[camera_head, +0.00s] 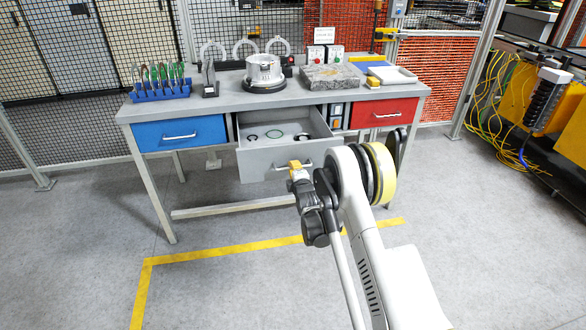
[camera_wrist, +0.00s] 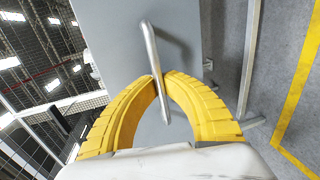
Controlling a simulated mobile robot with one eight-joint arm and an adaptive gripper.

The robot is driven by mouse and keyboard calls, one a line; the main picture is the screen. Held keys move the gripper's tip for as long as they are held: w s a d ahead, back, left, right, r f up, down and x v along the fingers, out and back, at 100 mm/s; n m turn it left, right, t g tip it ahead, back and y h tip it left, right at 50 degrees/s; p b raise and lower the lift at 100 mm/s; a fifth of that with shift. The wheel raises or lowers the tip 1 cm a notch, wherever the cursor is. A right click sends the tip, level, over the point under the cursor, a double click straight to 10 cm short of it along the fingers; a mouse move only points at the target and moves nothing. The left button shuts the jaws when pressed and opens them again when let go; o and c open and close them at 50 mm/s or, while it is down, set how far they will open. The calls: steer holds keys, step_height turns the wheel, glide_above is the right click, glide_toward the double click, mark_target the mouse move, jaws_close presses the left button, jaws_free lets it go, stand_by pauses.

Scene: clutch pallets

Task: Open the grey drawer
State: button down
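The grey drawer (camera_head: 262,160) stands pulled out from the middle of the workbench, and its inside shows with a few small round parts in it. Its metal handle (camera_wrist: 151,50) crosses the grey front in the wrist view. My gripper (camera_wrist: 160,77) has its two yellow fingers curved together, with the tips closed on either side of the handle bar. In the head view my gripper (camera_head: 296,166) is at the drawer front by the handle, partly hidden by my own wrist.
A blue drawer (camera_head: 180,134) is shut on the left and a red drawer (camera_head: 384,114) is shut on the right. The bench top (camera_head: 222,103) carries a tool rack, a round metal housing and a stone-like block. The floor in front is clear, with yellow tape (camera_head: 225,253).

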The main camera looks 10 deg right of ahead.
steer(key=shift+s, duration=0.25)
steer(key=shift+w, duration=0.15)
steer(key=c, duration=1.5)
jaws_free()
steer(key=shift+s, duration=0.2)
steer(key=v, duration=0.7)
steer(key=shift+s+r, duration=0.1)
steer(key=shift+s, duration=0.05)
